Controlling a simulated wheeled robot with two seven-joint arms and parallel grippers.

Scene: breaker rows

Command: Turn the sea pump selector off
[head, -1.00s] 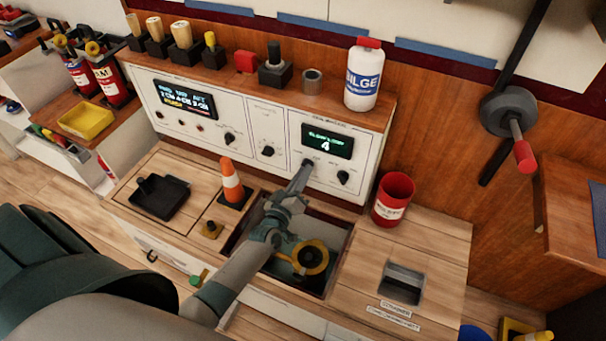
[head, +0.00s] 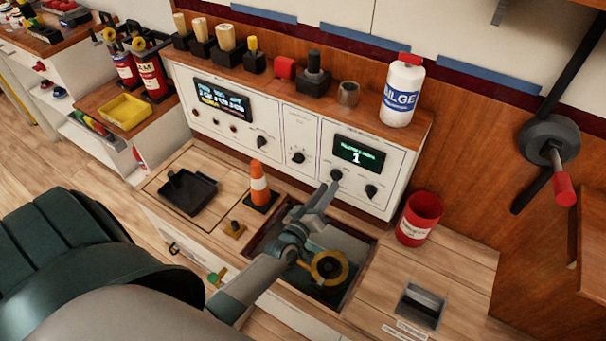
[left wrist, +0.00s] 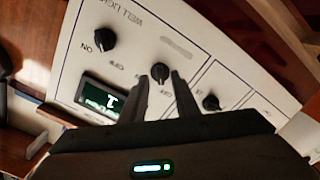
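On the right part of the white panel (head: 318,190) are a left black knob (head: 337,175), a right knob (head: 371,191) and a display (head: 358,153) reading 1. I cannot read a sea pump label. My left gripper (head: 331,186) is just in front of the left knob. In the left wrist view its fingers (left wrist: 161,80) are apart, with that knob (left wrist: 160,71) at the gap between their tips. I cannot tell if they touch it. The right knob (left wrist: 103,40) there lies near "ON" and a "WELL LIGHT" label. My right gripper is not in view.
A middle knob (head: 298,157) and a left knob (head: 262,142) sit farther along the panel. An orange cone (head: 259,184) and a red bucket (head: 419,218) stand on the counter. An open well (head: 345,240) lies under my left arm. A bilge bottle (head: 403,92) stands above.

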